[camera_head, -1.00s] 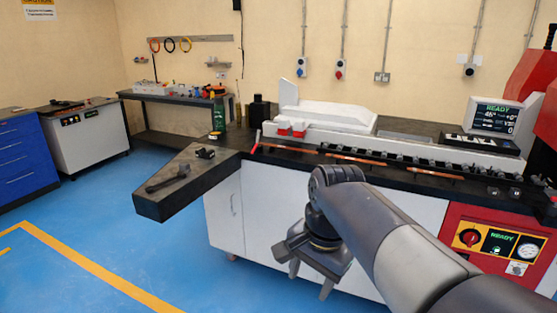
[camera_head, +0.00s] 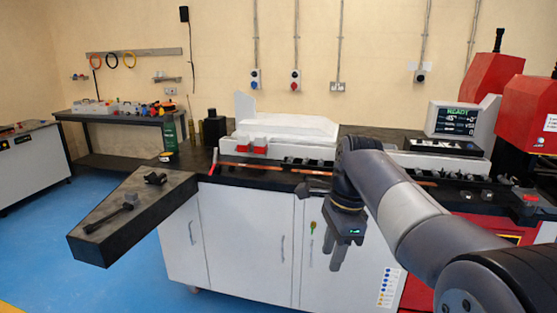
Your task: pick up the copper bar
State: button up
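A long thin copper bar (camera_head: 275,168) lies along the front of the machine bed in the head view, left of my arm. A copper-coloured length (camera_head: 424,183) also shows right of my arm; my arm hides the stretch between, so I cannot tell whether it is the same bar. My gripper (camera_head: 338,262) hangs fingers down in front of the white cabinet doors, below the bench edge and apart from the bar. It holds nothing that I can see. The fingers nearly overlap from this angle, so their opening is unclear.
The dark bench top (camera_head: 130,215) juts toward me at the left, with a dark tool (camera_head: 112,215) on it. Blue floor (camera_head: 130,275) is clear at the left.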

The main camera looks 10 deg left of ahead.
aim_at(239, 165)
jog(key=i+j+z, duration=0.2)
jog(key=i+j, duration=0.25)
jog(key=j, duration=0.15)
jog(key=i+j+z, duration=0.2)
jog(key=i+j, duration=0.15)
jog(key=j, duration=0.3)
jog(key=i+j+z, duration=0.25)
jog(key=j, duration=0.45)
jog(key=i+j+z, duration=0.1)
jog(key=i+j, duration=0.25)
jog(key=j, duration=0.2)
jog(key=i+j, duration=0.1)
jog(key=j, duration=0.25)
jog(key=i+j, duration=0.15)
jog(key=j, duration=0.15)
jog(key=i+j, duration=0.1)
jog(key=j, duration=0.2)
